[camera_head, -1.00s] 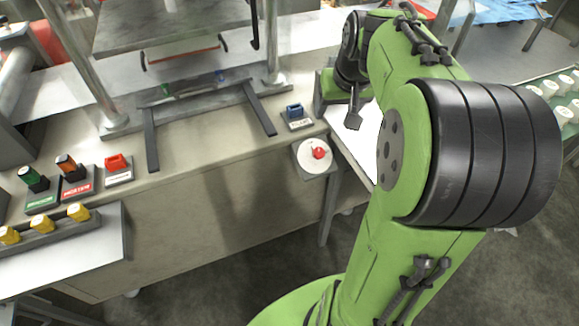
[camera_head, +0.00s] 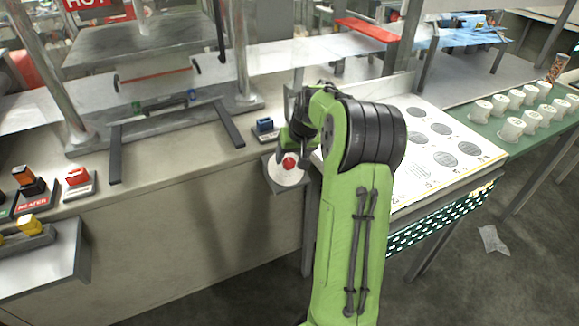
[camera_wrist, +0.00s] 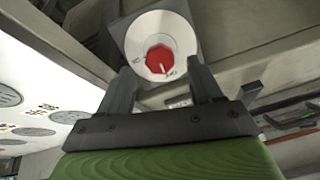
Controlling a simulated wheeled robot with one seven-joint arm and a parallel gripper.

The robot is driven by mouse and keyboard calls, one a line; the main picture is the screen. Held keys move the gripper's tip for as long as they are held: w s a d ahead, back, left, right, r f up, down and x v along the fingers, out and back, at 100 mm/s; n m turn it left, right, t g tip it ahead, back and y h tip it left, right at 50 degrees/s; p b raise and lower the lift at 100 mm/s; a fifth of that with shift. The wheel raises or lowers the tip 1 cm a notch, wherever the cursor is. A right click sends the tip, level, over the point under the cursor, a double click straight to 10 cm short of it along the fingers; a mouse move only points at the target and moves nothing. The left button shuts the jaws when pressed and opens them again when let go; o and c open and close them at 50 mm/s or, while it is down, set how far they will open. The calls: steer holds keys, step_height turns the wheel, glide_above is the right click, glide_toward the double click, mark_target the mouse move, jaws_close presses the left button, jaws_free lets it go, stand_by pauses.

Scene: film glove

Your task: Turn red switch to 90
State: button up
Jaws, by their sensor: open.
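The red switch (camera_head: 289,162) is a red knob on a round white dial (camera_head: 287,177). The dial sits on a grey box at the right end of the machine bench. In the wrist view the red knob (camera_wrist: 160,57) is near the top centre, with small dark marks on the dial around it that I cannot read surely. My gripper (camera_wrist: 161,72) is open and empty there, one finger on each side of the dial's lower part. I cannot tell if the fingers touch it. In the head view my gripper (camera_head: 284,147) is small and partly hidden by my wrist.
Another red switch (camera_head: 77,177) and an orange one (camera_head: 24,176) are at the left. A white table with grey ovals (camera_head: 464,148) lies right of my arm, with white cups (camera_head: 510,129) beyond. A press frame (camera_head: 241,70) rises behind.

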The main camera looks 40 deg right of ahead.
mark_target(290, 161)
steer(key=x, duration=0.3)
steer(key=shift+w+f+b, duration=0.1)
steer(key=shift+b, duration=0.2)
steer(key=shift+c, duration=0.3)
steer(key=c, duration=1)
